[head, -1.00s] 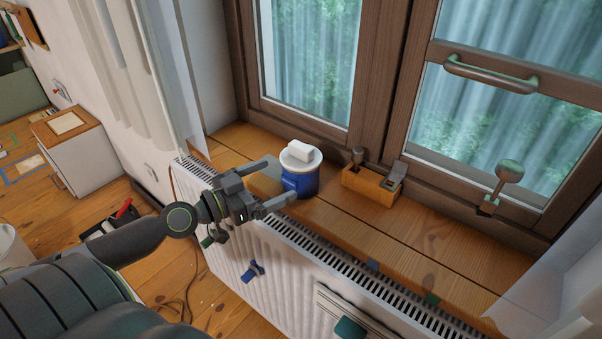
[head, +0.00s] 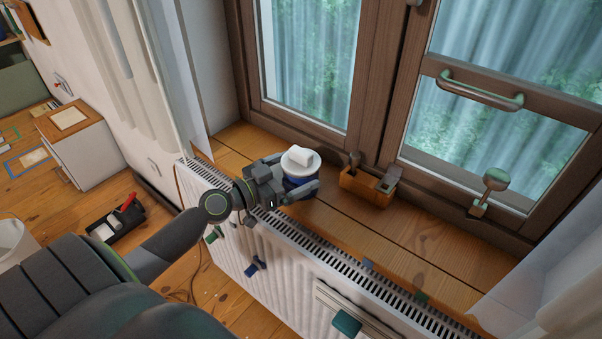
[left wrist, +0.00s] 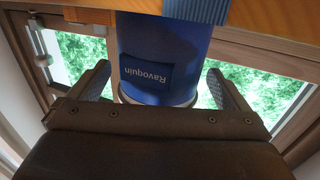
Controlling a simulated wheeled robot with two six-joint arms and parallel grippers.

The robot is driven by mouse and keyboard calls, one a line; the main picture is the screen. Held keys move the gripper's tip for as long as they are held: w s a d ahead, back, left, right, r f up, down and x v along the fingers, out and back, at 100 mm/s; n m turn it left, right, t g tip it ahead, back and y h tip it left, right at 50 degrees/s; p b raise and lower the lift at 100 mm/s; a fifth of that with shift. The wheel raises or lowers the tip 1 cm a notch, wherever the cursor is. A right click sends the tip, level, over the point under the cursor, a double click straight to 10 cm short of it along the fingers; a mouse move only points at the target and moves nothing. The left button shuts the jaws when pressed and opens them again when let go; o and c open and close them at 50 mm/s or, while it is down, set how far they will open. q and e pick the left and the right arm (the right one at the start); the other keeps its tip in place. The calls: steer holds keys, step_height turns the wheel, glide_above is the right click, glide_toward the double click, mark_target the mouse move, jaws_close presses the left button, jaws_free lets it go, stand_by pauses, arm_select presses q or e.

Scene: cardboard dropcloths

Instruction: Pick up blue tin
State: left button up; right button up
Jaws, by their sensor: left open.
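The blue tin (head: 299,184) stands on the wooden windowsill in the head view, with a white lid and a white block (head: 301,156) on top. In the left wrist view the blue tin (left wrist: 160,55) shows a dark label reading "Ravoquin", upside down in the picture. My left gripper (head: 293,181) is open around the tin, one finger on each side. In the left wrist view the left gripper (left wrist: 160,88) shows gaps between both fingers and the tin. My right gripper is in neither view.
A small wooden box (head: 366,187) with metal pieces stands right of the tin on the windowsill (head: 420,230). The window frame rises behind. A white radiator (head: 300,265) runs below the sill. The sill's right part is mostly clear.

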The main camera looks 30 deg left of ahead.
arm_select(q)
steer(key=shift+x, duration=0.95)
steer(key=c, duration=2.1)
